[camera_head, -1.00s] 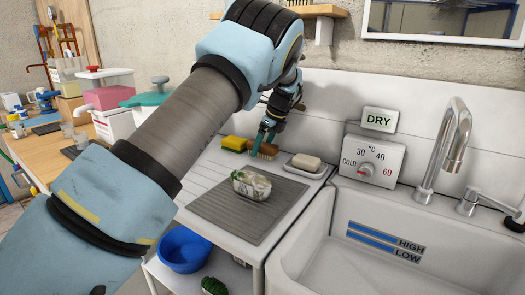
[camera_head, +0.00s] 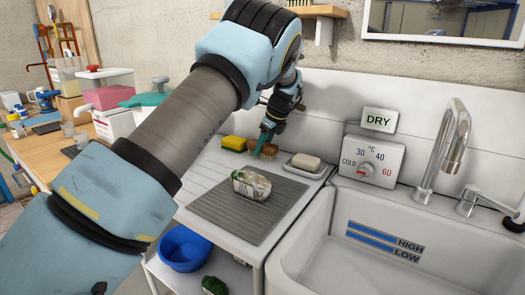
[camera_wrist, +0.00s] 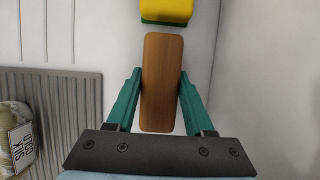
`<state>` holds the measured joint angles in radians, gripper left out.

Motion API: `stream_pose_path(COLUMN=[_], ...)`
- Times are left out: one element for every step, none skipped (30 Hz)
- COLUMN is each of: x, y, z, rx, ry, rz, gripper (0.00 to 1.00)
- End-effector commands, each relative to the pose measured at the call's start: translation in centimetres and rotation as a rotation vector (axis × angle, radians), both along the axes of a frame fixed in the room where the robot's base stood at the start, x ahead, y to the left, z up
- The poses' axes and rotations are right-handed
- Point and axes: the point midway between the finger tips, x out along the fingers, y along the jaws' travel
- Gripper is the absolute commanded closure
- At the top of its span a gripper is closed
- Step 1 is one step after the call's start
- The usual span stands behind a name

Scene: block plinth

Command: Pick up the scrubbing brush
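The scrubbing brush (camera_head: 268,151) has a wooden back and pale brown bristles. It is on or just above the back of the white draining counter, between the sponge and the soap dish. In the wrist view its wooden back (camera_wrist: 162,85) lies lengthwise between the two green fingers. My gripper (camera_wrist: 160,78) points down over it, with the fingertips against both long sides, and looks shut on it. In the head view my gripper (camera_head: 266,139) partly hides the brush.
A yellow-green sponge (camera_head: 234,143) lies just left of the brush. A soap bar in a dish (camera_head: 305,170) is to the right. The sink (camera_head: 400,245) is at right.

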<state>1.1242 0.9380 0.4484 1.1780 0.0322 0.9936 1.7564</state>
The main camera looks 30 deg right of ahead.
Motion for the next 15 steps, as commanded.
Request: stream_pose_path(x=[0.0,0.0,0.0,0.0,0.0,-0.01,-0.01,-0.01,-0.01,-0.01,0.01,0.01,0.01,0.01,0.01], y=[0.0,0.0,0.0,0.0,0.0,0.0,0.0,0.0,0.0,0.0,-0.01,-0.01,-0.01,-0.01,-0.01], z=[0.01,0.01,0.01,0.01,0.01,0.02,0.02,0.02,0.02,0.02,0.02,0.02,0.02,0.02,0.04], rx=[0.0,0.0,0.0,0.0,0.0,0.0,0.0,0.0,0.0,0.0,0.0,0.0,0.0,0.0,0.0], ry=[0.0,0.0,0.0,0.0,0.0,0.0,0.0,0.0,0.0,0.0,0.0,0.0,0.0,0.0,0.0], rz=[0.0,0.0,0.0,0.0,0.0,0.0,0.0,0.0,0.0,0.0,0.0,0.0,0.0,0.0,0.0], gripper=[0.54,0.57,0.62,0.65,0.69,0.73,0.77,0.8,0.84,0.88,0.91,0.96,0.99,1.0,1.0])
